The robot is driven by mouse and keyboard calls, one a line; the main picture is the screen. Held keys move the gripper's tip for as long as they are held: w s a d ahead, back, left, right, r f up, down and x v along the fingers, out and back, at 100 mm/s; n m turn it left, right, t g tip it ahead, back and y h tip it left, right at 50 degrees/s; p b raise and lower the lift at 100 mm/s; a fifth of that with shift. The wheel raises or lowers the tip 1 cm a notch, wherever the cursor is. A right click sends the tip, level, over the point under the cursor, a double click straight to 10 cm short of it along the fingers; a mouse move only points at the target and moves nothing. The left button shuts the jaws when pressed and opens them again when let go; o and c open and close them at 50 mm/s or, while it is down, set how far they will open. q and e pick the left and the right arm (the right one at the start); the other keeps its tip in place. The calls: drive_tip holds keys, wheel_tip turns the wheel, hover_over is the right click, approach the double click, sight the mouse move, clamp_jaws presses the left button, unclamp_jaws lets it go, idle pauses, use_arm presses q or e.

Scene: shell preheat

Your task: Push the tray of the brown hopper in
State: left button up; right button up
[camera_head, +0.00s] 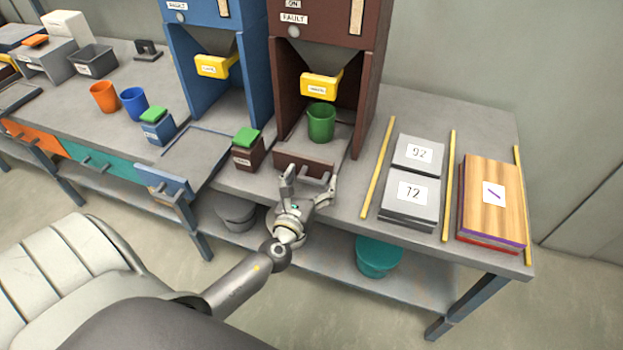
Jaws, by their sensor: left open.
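The brown hopper (382,70) stands at the back of the bench, with a yellow labelled handle (321,86) under its funnel. A green cup (321,124) stands beneath that handle, inside the hopper's bay. The brown tray front (293,163) shows at the bottom of the bay, near the bench's front edge. My left gripper (309,182) is open just in front of the tray front, its fingers spread close to the tray's handle. I cannot tell whether they touch. My right gripper is not in view.
The blue hopper's tray (200,155) sticks out to the left. A brown box with a green lid (247,149) stands close by the brown tray. Grey plates marked 92 (418,170) and 72 (408,208), and a wooden board (495,215), lie to the right.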

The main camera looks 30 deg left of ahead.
sight(317, 169)
use_arm(q)
drive_tip(key=c, duration=1.4)
drive_tip(key=x, duration=0.4)
drive_tip(key=shift+w, duration=0.15)
drive_tip(key=shift+c, duration=0.2)
drive_tip(key=shift+r, duration=0.15)
drive_tip(key=shift+a, duration=0.1)
drive_tip(key=o, duration=1.4)
drive_tip(key=shift+w, duration=0.15)
drive_tip(key=shift+o, duration=0.2)
